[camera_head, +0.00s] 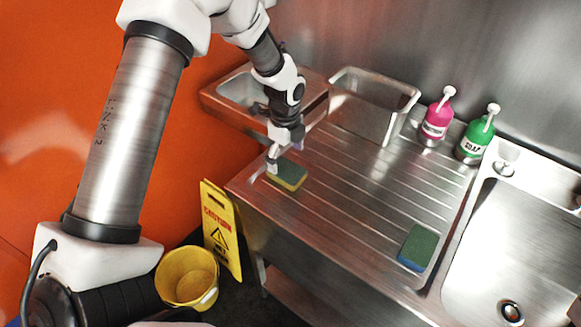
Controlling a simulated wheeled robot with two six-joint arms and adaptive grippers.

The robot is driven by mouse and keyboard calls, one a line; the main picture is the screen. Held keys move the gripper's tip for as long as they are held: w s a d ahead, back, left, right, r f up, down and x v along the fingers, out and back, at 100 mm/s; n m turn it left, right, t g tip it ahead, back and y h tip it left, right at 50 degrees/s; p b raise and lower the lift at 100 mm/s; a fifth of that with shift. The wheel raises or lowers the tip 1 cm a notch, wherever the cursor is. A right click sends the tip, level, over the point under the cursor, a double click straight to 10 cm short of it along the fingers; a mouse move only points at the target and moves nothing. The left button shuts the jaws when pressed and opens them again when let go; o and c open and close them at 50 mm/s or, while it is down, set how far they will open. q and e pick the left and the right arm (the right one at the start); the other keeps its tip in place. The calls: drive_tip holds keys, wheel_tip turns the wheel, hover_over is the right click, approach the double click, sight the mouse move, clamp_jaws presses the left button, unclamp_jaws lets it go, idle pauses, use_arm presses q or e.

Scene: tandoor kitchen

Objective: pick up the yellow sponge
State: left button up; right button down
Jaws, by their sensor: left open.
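The yellow sponge (289,178) lies flat on the left part of the steel drainboard, with a green top and a yellow side. My left gripper (272,165) is open and points down at the sponge's left end. Its fingertips are close to the sponge, and I cannot tell whether they touch it. One finger is partly hidden behind the other. My right gripper is not in view.
A second sponge, green with a blue side (418,246), lies at the drainboard's right. A steel bin (372,104), a pink bottle (437,118) and a green soap bottle (477,137) stand behind. A yellow bucket (187,277) and caution sign (221,230) are on the floor.

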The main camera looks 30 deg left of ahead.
sight(286, 169)
use_arm(q)
drive_tip(key=shift+s+a+f+p, duration=0.1)
drive_tip(key=shift+s+f+p, duration=0.1)
drive_tip(key=shift+f+p, duration=0.85)
drive_tip(key=f, duration=0.1)
drive_tip(key=w+f, duration=0.1)
drive_tip(key=f, duration=0.1)
drive_tip(key=shift+f, duration=0.2)
drive_tip(key=shift+s, duration=0.15)
drive_tip(key=shift+s+r, duration=0.15)
drive_tip(key=c, duration=0.6)
drive_tip(key=shift+c, duration=1.3)
drive_tip(key=shift+r, duration=0.1)
